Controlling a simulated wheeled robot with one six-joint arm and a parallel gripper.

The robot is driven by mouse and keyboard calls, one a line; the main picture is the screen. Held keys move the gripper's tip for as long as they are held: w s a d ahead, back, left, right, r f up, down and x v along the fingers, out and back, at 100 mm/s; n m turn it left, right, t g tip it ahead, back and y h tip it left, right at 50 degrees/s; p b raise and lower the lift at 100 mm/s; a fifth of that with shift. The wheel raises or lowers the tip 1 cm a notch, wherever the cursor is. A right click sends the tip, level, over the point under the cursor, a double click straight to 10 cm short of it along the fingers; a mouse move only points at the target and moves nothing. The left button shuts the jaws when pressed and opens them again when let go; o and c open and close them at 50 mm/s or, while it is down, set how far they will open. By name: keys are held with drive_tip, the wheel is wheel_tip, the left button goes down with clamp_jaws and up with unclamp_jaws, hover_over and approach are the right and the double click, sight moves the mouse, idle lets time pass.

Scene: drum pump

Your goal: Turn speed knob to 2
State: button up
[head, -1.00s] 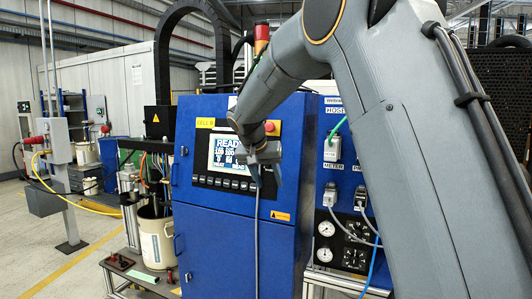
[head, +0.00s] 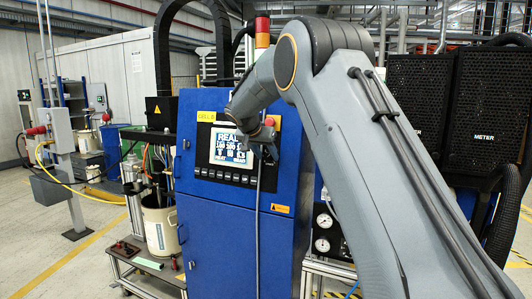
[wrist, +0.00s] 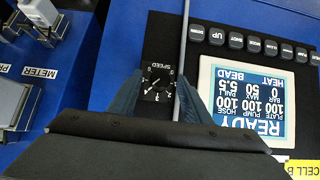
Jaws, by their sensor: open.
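The speed knob (wrist: 157,82) sits on a small black dial plate marked SPEED, upside down in the wrist view. White numbers ring it; its exact pointer setting is too small to read. My gripper (wrist: 157,91) is open, one finger on each side of the dial; I cannot tell whether either touches the knob. In the head view my gripper (head: 268,152) is at the right edge of the control panel and hides the knob. The display (head: 231,147) beside it reads READY.
A grey cable (wrist: 184,45) runs past the dial, close to the right finger in the wrist view. A row of black buttons (wrist: 236,41) lies beside the display. The blue cabinet (head: 232,235) stands below the panel; a bucket (head: 159,228) is at its left.

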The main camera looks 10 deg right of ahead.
drive_tip(key=shift+w+f, duration=0.1)
drive_tip(key=c, duration=1)
drive_tip(key=shift+w+a+f+n+g+h+b, duration=0.15)
drive_tip(key=shift+n+g+h+b, duration=0.15)
drive_tip(key=shift+n+h+b, duration=0.25)
drive_tip(key=shift+w+a+n+g+h+b, duration=0.1)
drive_tip(key=shift+n+g+h+b, duration=0.2)
drive_tip(key=shift+n+h+b, duration=0.25)
drive_tip(key=n+h+b, duration=0.1)
drive_tip(key=n+g+h+b, duration=0.1)
drive_tip(key=n+h, duration=0.1)
drive_tip(key=shift+w+a+f, duration=0.1)
drive_tip(key=shift+a+f, duration=0.05)
drive_tip(key=shift+a, duration=0.05)
drive_tip(key=n+h, duration=0.1)
drive_tip(key=n+b, duration=0.1)
drive_tip(key=n+h+b, duration=0.1)
drive_tip(key=shift+a+f+n+h, duration=0.15)
drive_tip(key=shift+f+n+h, duration=0.1)
drive_tip(key=shift+n+h, duration=0.05)
drive_tip(key=shift+f+n+h+b, duration=0.1)
drive_tip(key=shift+n+h+b, duration=1.05)
drive_tip(key=shift+n, duration=0.35)
